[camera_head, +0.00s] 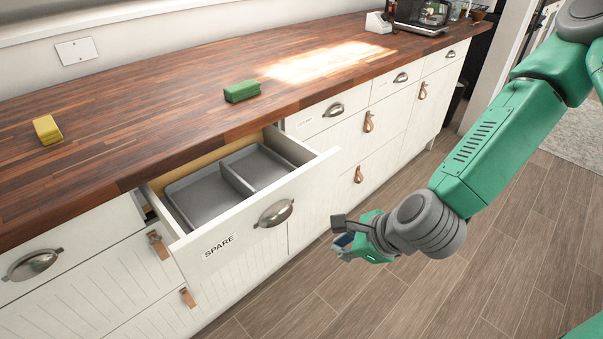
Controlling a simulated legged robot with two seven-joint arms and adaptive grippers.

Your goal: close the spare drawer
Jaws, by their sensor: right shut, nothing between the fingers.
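The spare drawer (235,225) is pulled out from under the counter. Its white front bears the label SPARE (218,247) and a metal cup handle (274,213). A grey divided tray (190,193) lies inside it, and its compartments look empty. My right gripper (341,236) is in front of the cabinets, to the right of the drawer front and apart from it in the picture. It is shut and empty. My left gripper is not in view.
A wooden counter (150,110) runs above the drawers, with a yellow block (47,130) and a green block (242,91) on it. A coffee machine (422,14) stands at the far end. Other drawers with cup handles (334,110) look shut. The wooden floor (400,300) is clear.

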